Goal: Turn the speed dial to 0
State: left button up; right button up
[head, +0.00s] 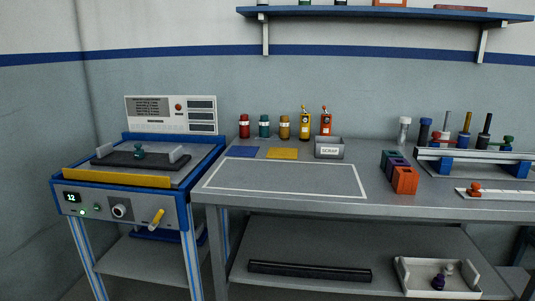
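A test machine with a blue frame (190,232) stands at the left. Its front panel carries a round pale knob with a dark face (121,211), which looks like the speed dial; its markings are too small to read. A yellow lever (157,218) tilts up to the right of the knob. Neither of my grippers is in view.
A yellow bar (115,178) runs along the machine's front edge above the panel. The space before the panel looks clear.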

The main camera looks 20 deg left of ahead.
aim_at(119, 211)
jog(key=u, duration=1.6)
